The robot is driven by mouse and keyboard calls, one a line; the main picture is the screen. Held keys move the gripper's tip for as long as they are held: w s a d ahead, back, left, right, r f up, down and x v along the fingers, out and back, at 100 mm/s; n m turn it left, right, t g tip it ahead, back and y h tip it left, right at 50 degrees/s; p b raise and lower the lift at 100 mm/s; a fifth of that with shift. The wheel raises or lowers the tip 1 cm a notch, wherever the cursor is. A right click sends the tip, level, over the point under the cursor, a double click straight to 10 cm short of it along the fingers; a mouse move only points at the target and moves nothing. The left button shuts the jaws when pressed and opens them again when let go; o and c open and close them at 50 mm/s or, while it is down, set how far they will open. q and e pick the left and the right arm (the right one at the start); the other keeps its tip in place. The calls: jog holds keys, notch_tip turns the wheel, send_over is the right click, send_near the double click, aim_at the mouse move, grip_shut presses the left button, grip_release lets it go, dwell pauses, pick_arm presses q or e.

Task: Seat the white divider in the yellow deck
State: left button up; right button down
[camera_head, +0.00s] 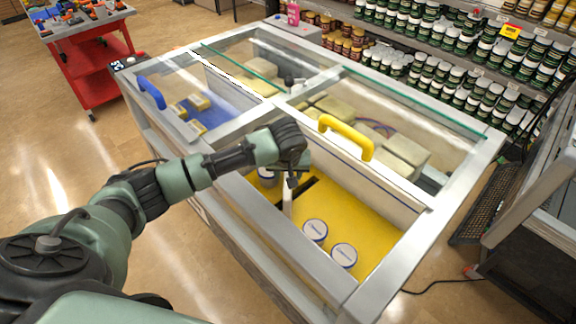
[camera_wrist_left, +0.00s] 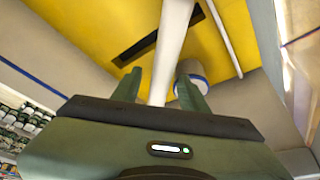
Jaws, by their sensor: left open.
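The white divider (camera_head: 287,203) stands roughly upright in the front compartment, under my left gripper (camera_head: 292,178). In the left wrist view the divider (camera_wrist_left: 170,50) runs between the two fingers of the left gripper (camera_wrist_left: 158,92), which is open. Whether a finger touches it I cannot tell. The yellow deck (camera_head: 365,215) forms the compartment floor and fills the top of the wrist view (camera_wrist_left: 95,22). A dark slot (camera_head: 313,190) is cut in the deck; it also shows in the wrist view (camera_wrist_left: 150,42), beside and behind the divider. The divider's far end is out of sight. My right gripper is not in view.
Two white-lidded jars (camera_head: 315,230) (camera_head: 344,255) stand on the deck at the front, and another jar (camera_head: 268,175) lies near the gripper. A raised yellow handle (camera_head: 346,137) sits behind. The grey frame (camera_head: 290,250) rims the compartment. The deck's right part is clear.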

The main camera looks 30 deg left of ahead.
pick_arm(q)
jog(key=v, duration=0.9)
jog(key=shift+b, duration=0.35)
jog(key=shift+r, duration=0.1)
